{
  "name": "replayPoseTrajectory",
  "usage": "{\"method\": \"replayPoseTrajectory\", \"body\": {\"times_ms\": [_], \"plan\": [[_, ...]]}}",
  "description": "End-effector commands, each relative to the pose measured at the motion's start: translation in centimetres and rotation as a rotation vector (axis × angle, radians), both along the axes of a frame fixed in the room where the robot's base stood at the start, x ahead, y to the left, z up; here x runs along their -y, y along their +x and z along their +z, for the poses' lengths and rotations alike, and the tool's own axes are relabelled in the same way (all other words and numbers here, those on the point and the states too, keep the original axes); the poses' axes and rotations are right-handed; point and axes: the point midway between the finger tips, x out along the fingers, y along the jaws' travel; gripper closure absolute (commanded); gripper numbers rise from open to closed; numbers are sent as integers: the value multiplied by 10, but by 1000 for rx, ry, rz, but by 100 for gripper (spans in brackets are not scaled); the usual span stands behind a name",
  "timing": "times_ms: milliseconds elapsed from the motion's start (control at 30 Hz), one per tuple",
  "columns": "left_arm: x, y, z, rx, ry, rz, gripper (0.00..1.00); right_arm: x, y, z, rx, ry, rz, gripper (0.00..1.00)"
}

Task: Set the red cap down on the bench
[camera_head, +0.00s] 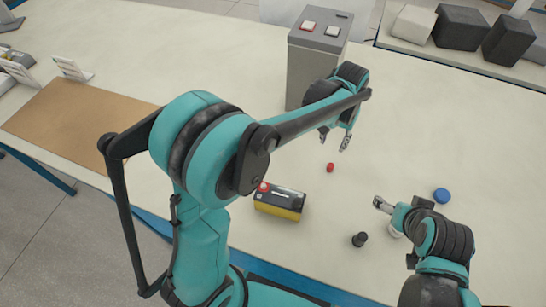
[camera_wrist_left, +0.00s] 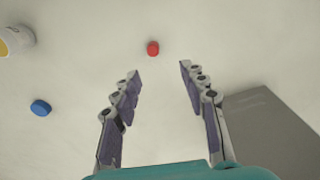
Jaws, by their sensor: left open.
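A small red cap (camera_head: 330,167) lies on the bench (camera_head: 420,120), just in front of my left gripper (camera_head: 335,139). The left gripper is open and empty, with its fingertips above the bench, apart from the cap. In the left wrist view the red cap (camera_wrist_left: 153,48) lies ahead of the open fingertips (camera_wrist_left: 158,74), between their lines. My right gripper (camera_head: 381,204) is low over the bench at the right. Its finger opening is too small to tell.
A yellow and black battery (camera_head: 279,203) with a red top piece stands left of the cap. A blue cap (camera_head: 442,195) and a small black object (camera_head: 359,239) lie at the right. A grey box (camera_head: 313,60) with red and white buttons stands behind the left gripper.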

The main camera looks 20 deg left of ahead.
Motion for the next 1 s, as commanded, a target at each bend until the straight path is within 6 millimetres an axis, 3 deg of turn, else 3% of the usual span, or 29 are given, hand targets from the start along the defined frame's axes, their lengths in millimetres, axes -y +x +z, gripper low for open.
{"method": "replayPoseTrajectory", "body": {"times_ms": [200,333,500,700,1000], "plan": [[-63,-53,52,164,-37,58,57,0,0,0,0,0,0,21],[-96,-90,68,275,-51,92,57,0,0,0,0,0,0,21],[-131,-138,71,413,-54,135,57,0,0,0,0,0,0,21],[-153,-173,60,530,-47,166,57,0,0,0,0,0,0,21],[-159,-183,55,570,-43,175,57,0,0,0,0,0,0,21]]}}
